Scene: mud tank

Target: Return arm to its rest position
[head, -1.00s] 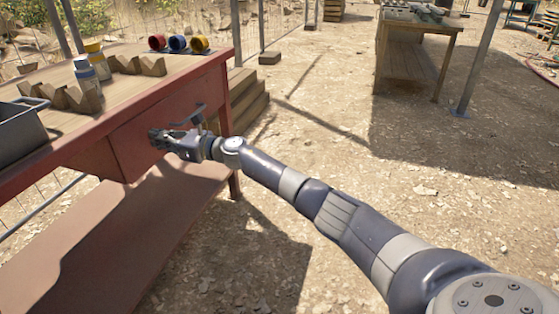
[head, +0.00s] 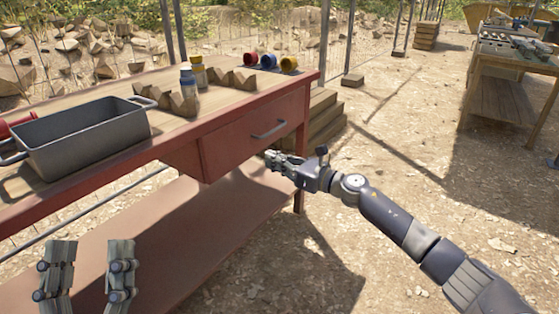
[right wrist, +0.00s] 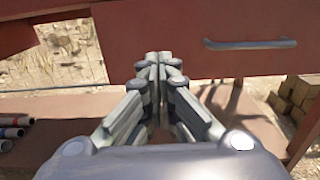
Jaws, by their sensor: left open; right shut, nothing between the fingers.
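My right arm reaches in from the lower right of the head view. Its gripper (head: 273,160) is shut and empty, just below and in front of the red table's drawer (head: 250,130). The drawer is closed, and its handle (head: 269,130) is clear of the fingers. In the right wrist view the shut fingers (right wrist: 158,60) point toward the red table front, with the handle (right wrist: 250,44) to their upper right. My left gripper (head: 84,275) is at the lower left of the head view, its two fingers apart and nothing between them.
On the red table (head: 215,119) stand a grey metal bin (head: 85,138), two bottles (head: 189,92), wooden V-blocks (head: 235,79) and three coloured cups (head: 268,61). Wooden steps (head: 325,118) stand beyond the table. Another workbench (head: 505,95) is at the far right. Open dirt ground lies between.

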